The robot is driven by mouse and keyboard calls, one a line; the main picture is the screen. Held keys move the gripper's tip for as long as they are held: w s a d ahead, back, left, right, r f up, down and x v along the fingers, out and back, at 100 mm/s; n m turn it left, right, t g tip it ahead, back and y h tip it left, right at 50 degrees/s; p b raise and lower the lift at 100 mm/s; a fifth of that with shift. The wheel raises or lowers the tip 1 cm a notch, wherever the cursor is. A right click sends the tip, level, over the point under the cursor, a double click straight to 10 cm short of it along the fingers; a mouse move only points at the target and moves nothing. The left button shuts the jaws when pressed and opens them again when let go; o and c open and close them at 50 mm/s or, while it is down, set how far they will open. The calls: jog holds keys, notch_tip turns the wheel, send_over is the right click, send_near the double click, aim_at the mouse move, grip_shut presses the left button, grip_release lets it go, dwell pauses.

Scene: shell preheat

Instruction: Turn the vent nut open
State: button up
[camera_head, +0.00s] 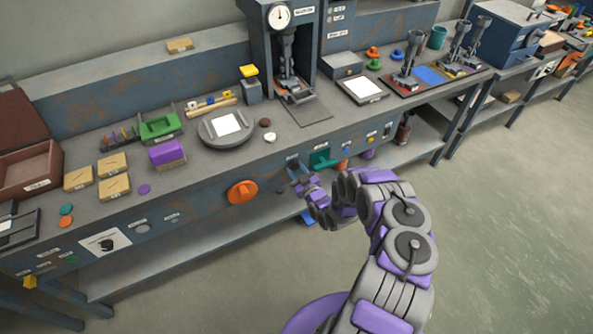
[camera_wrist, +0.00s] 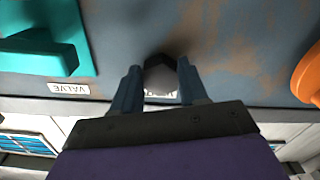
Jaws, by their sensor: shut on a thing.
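The vent nut, a small dark nut (camera_wrist: 159,77) on the blue-grey front panel, sits between my fingers in the wrist view. My gripper (camera_wrist: 158,66) is shut on it, with one blue-grey finger on each side. In the head view my gripper (camera_head: 297,172) reaches the bench's front panel between the orange knob and the teal handle. The nut itself is hard to make out there. A label behind the nut is mostly hidden by my gripper.
An orange knob (camera_head: 242,192) lies left of my gripper in the head view, and a teal handle (camera_head: 325,158) marked VALVE lies right. The bench top (camera_head: 210,175) above holds a round plate (camera_head: 204,131) and several small items. Open floor (camera_head: 490,220) lies to the right.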

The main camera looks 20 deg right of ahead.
jog(key=m+p, duration=0.3)
jog(key=m, duration=0.1)
jog(key=shift+a+r, duration=0.1)
jog(key=shift+r, duration=0.1)
jog(key=m+p, duration=0.2)
jog(key=m, duration=0.3)
jog(key=m+p, duration=0.1)
jog(key=m, duration=0.7)
jog(key=shift+m+p, duration=0.3)
dwell(0.4)
jog(key=o, duration=1.1)
jog(key=shift+c, duration=0.2)
jog(key=shift+a, duration=0.1)
